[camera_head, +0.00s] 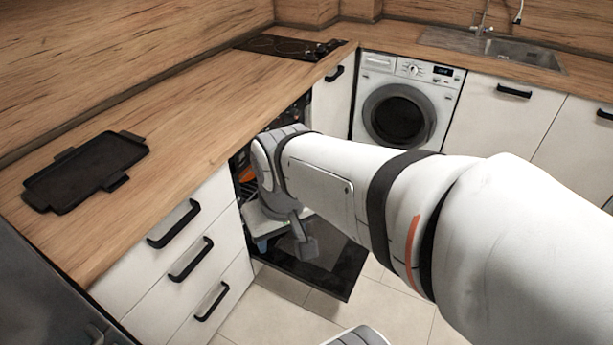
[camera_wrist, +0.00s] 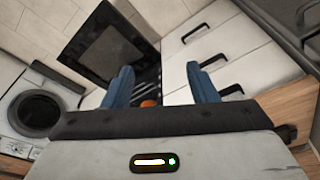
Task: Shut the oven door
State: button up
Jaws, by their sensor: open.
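The oven door (camera_head: 335,274) is folded down and open, a dark panel low over the floor tiles in front of the oven under the counter. In the wrist view the oven door (camera_wrist: 106,48) lies beyond my fingers, to the left. My gripper (camera_head: 262,243) is above the inner part of the door, near the oven opening, and partly hidden by my own arm. In the wrist view my gripper (camera_wrist: 160,80) has its two blue fingers apart with nothing between them. Whether it touches the door cannot be told.
White drawers (camera_head: 180,262) with black handles stand left of the oven. A washing machine (camera_head: 402,112) is at the back right. A black tray (camera_head: 85,170) and a hob (camera_head: 290,46) are on the counter. An orange thing (camera_wrist: 148,103) shows inside the oven.

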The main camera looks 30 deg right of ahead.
aim_at(340, 284)
jog(key=u, duration=0.15)
jog(key=k, duration=0.3)
jog(key=z, duration=1)
jog(key=i, duration=0.95)
jog(key=z, duration=0.25)
